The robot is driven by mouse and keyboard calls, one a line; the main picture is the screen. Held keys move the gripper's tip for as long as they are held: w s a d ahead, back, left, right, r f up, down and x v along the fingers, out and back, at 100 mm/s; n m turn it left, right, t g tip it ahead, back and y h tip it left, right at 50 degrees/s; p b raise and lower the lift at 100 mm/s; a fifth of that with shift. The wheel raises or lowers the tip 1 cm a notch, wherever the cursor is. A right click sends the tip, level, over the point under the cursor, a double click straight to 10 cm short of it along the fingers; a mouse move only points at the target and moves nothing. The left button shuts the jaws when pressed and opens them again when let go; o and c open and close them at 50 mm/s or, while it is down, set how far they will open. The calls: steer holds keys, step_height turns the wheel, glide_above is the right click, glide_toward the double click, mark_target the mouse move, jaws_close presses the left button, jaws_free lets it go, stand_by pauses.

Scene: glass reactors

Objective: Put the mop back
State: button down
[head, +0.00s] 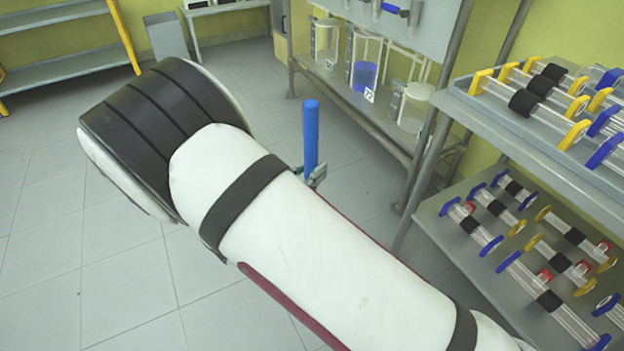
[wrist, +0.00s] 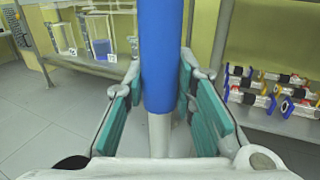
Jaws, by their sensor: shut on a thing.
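The mop shows as an upright pole with a blue grip (head: 311,137) in the head view. Its lower part is hidden behind my white arm. In the wrist view the blue grip (wrist: 162,60) runs up the middle, with a pale shaft (wrist: 159,134) below it. My gripper (wrist: 160,100) has its teal-padded fingers on both sides of the pole and is shut on it. In the head view only a small part of my gripper (head: 316,177) shows beside the pole. The mop's head is not in view.
Grey shelves (head: 540,160) with clear tube parts stand at the right. A metal frame with glass vessels (head: 364,75) is at the back. An empty shelf unit (head: 60,45) stands at the far left. The tiled floor (head: 110,285) at the left is clear.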

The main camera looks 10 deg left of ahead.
steer(key=shift+w+d, duration=0.25)
steer(key=shift+w, duration=0.35)
steer(key=shift+f+b, duration=0.9)
steer(key=shift+f, duration=0.9)
steer(key=c, duration=1.3)
jaws_free()
steer(key=shift+s+f, duration=0.1)
steer(key=shift+c, duration=0.2)
steer(key=p+v, duration=0.2)
steer(key=v, duration=1)
